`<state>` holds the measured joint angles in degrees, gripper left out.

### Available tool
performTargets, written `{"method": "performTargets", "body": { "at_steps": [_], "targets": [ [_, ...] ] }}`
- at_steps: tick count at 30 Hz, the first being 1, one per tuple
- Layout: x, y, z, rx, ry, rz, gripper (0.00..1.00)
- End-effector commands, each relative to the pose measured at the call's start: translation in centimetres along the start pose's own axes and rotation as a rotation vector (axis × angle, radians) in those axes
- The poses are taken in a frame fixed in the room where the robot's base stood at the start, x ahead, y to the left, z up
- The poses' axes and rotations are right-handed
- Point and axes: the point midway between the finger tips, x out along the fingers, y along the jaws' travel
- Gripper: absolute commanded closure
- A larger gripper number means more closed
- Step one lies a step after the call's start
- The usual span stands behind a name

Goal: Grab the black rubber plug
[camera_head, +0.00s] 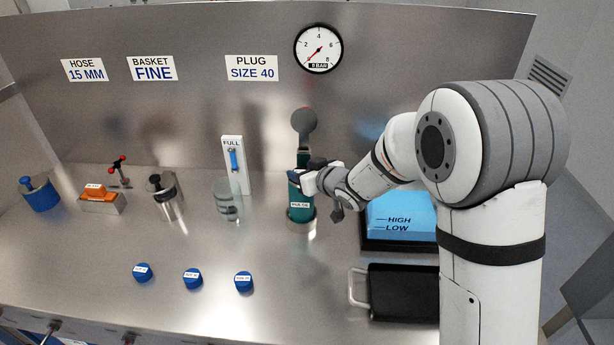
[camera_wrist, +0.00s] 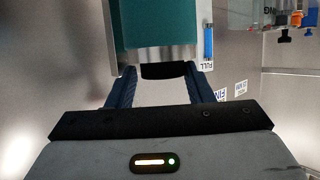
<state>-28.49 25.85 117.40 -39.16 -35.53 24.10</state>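The black rubber plug (camera_wrist: 165,71) shows in the wrist view as a dark block at the steel-rimmed end of a teal vessel (camera_wrist: 166,22). My gripper (camera_wrist: 161,76) has its two dark blue fingers apart, one on each side of the plug, with their tips close to its edges. I cannot tell whether they press on it. In the head view my gripper (camera_head: 299,179) is at the upper part of the teal vessel (camera_head: 300,203). There the gripper and wrist cover that area, and I cannot make out the plug clearly.
A glass cylinder (camera_head: 228,200) and a FULL level gauge (camera_head: 234,165) stand left of the vessel. A dark round lid (camera_head: 304,120) rises behind it. A blue block (camera_head: 400,222) and a black tray (camera_head: 402,293) lie to the right. Blue caps (camera_head: 193,278) lie in front.

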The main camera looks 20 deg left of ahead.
Motion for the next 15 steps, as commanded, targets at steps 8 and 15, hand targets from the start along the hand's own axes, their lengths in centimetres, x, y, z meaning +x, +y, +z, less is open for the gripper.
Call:
{"method": "performTargets", "body": {
  "at_steps": [8, 15],
  "targets": [
    [0.00, -0.05, 0.00, 0.000, 0.000, -0.001, 0.76],
    [0.00, -0.07, -0.01, 0.000, 0.000, -0.001, 0.84]
  ]
}}
